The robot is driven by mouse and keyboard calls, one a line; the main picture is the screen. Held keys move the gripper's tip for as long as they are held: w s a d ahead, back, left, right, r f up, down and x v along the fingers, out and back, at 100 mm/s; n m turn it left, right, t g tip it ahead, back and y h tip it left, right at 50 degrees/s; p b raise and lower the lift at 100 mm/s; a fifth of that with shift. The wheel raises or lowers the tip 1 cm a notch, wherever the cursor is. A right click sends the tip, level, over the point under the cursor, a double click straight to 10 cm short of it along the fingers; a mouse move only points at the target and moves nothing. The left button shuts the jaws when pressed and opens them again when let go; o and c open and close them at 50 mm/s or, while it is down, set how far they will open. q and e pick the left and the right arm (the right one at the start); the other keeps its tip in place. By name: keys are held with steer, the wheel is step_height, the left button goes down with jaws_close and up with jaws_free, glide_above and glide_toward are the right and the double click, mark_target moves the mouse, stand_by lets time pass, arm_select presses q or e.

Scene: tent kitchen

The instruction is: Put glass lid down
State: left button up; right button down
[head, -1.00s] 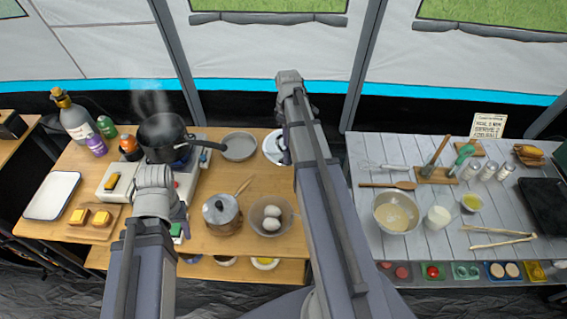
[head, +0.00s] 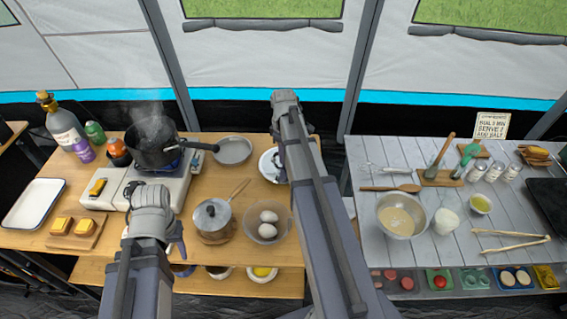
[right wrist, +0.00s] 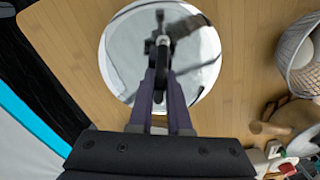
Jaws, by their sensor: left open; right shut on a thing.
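The glass lid (right wrist: 190,52) is clear and round with a dark knob. In the right wrist view it lies over a white plate (right wrist: 106,66), and I cannot tell whether it touches it. My right gripper (right wrist: 160,92) is shut on the lid's knob. In the head view the white plate (head: 266,166) shows at the back right of the wooden table, with my right arm hiding much of it and the lid.
A steaming dark pan (head: 150,148) sits on the stove (head: 140,188). A grey shallow pan (head: 233,150) stands left of the plate. A bowl of eggs (head: 266,232) is in front. A grey table (head: 375,172) with bowls and utensils stands to the right.

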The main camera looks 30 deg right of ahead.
steer(key=shift+f+b, duration=0.8)
steer(key=shift+f, duration=0.5)
steer(key=shift+f, duration=0.2)
steer(key=c, duration=0.9)
jaws_free()
steer(key=shift+o, duration=0.2)
steer(key=shift+r, duration=0.1)
step_height(320, 180, up, 12)
steer(key=p, duration=1.2)
steer(key=shift+r, duration=0.2)
steer(key=shift+f, duration=0.1)
